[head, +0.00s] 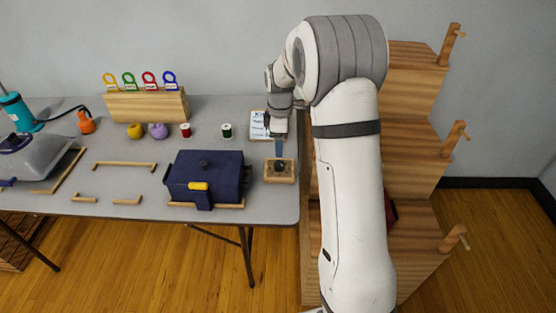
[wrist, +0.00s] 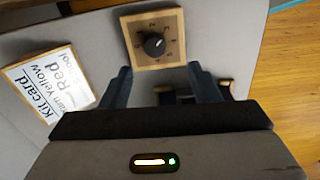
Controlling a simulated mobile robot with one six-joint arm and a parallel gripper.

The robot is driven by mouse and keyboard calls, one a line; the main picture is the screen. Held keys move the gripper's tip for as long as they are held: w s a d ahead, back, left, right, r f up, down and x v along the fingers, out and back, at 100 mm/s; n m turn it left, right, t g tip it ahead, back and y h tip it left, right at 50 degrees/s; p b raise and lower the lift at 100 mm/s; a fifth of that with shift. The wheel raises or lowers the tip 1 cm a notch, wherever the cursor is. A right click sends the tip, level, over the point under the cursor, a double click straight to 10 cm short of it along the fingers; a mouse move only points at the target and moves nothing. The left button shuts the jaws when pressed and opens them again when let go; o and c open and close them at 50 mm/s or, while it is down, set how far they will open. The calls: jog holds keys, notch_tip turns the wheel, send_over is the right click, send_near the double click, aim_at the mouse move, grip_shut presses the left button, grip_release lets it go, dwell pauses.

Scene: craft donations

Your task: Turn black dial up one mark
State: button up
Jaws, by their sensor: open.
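In the head view the wooden block (head: 281,179) stands near the right end of the table, partly under my gripper (head: 279,148). In the wrist view my gripper (wrist: 159,70) is open and empty. Its two fingers are spread on either side below the block, with the dial ahead, roughly centred between them and apart from both.
A kit card (wrist: 50,88) lies left of the block in the wrist view. A navy box (head: 209,176) with a yellow latch stands left of the block. Green (head: 227,131) and red (head: 185,130) spools stand behind. The table's right edge is close to the block.

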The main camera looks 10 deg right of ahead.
aim_at(280, 163)
jog(key=shift+w+f+n, duration=0.3)
jog(key=shift+w+f, duration=0.2)
jog(key=shift+f, duration=0.3)
notch_tip(280, 163, down, 8)
jog(key=shift+r, duration=0.25)
jog(key=shift+c, duration=0.4)
jog(key=c, duration=0.9)
